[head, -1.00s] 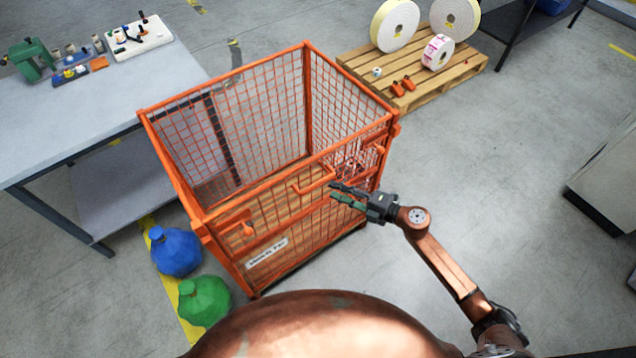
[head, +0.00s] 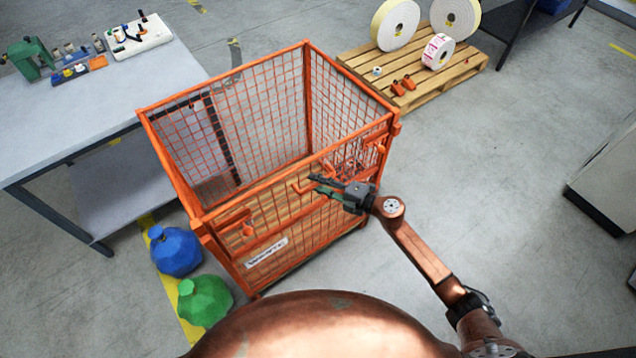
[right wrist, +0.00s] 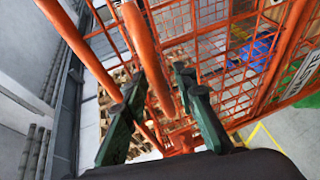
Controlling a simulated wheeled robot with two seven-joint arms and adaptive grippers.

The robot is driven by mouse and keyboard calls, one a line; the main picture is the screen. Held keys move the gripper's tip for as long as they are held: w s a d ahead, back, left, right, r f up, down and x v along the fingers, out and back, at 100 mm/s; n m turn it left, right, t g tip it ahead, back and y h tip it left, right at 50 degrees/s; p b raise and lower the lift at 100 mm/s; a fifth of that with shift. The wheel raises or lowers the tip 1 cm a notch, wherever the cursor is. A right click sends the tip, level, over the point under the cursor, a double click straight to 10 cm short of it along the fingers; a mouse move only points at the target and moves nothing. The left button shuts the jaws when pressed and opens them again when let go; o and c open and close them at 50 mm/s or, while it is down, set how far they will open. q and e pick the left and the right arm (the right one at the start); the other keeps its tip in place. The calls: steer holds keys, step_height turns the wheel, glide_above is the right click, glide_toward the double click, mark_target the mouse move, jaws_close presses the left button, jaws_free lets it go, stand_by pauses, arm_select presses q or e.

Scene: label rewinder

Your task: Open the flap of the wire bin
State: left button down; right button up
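The orange wire bin (head: 310,110) stands in the middle of the head view, open at the top. Its front flap (head: 285,211) is upright in the front side, with a bar handle (head: 297,188) near the middle. An orange latch piece sits near each end: left (head: 248,230) and right (head: 381,148). My right gripper (head: 316,185) is at the front of the flap, its fingers by the handle and partly covering it. In the right wrist view the dark green fingers (right wrist: 160,108) are apart, with orange bars showing between them; contact cannot be told. My left gripper is not in view.
A blue bag (head: 176,251) and a green bag (head: 204,301) lie left of the bin. A grey workbench (head: 150,85) stands left. A wooden pallet (head: 455,75) with white rolls is behind right. The floor right of the bin is clear.

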jaws_close()
stand_by(0.5)
